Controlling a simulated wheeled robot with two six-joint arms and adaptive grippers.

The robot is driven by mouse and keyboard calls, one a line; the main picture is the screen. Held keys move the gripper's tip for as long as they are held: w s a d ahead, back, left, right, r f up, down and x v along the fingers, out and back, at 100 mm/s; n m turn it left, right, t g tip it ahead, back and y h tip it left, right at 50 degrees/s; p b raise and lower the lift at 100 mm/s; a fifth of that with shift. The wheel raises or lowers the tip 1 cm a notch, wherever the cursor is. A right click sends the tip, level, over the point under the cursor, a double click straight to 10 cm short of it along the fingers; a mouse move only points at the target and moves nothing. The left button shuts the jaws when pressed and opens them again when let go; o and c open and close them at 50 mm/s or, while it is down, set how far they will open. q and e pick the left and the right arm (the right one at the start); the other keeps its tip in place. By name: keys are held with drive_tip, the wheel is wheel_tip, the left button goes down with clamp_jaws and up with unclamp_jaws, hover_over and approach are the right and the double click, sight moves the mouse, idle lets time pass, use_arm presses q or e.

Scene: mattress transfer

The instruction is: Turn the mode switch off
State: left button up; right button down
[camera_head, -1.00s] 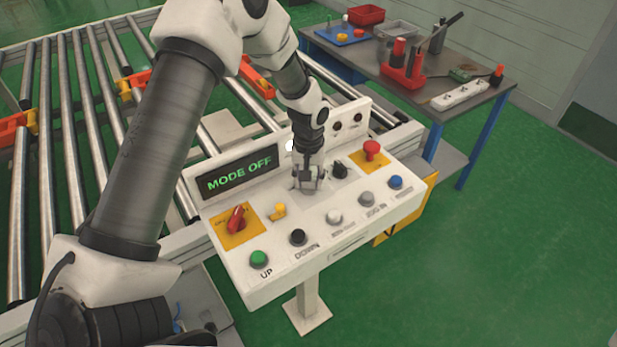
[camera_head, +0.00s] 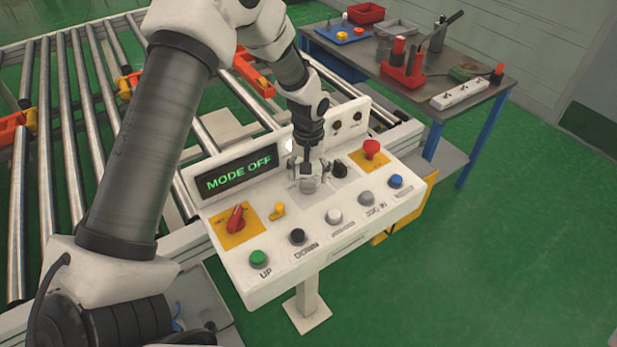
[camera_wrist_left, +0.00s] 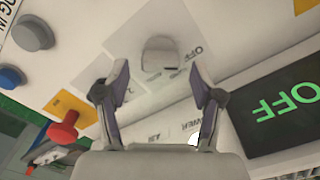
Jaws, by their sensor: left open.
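The control panel (camera_head: 335,245) has a display (camera_head: 238,172) lit with green "MODE OFF". A pale knob (camera_head: 310,185), which seems to be the mode switch, stands on the panel right of the display. It also shows in the left wrist view (camera_wrist_left: 160,54), with part of an "OFF" label beside it. My left gripper (camera_head: 308,168) is just above this knob, pointing down. In the wrist view its two fingers (camera_wrist_left: 158,85) are spread with nothing between them, apart from the knob. My right gripper is not in view.
A red knob (camera_head: 236,218), a yellow switch (camera_head: 278,210), a black knob (camera_head: 340,168) and a red mushroom button (camera_head: 371,149) surround the gripper. Several push buttons line the front edge. A roller conveyor (camera_head: 75,130) lies left; a tool table (camera_head: 430,85) stands behind right.

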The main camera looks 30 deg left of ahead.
sight(309, 178)
use_arm(q)
wheel_tip(309, 178, up, 10)
idle(0.6)
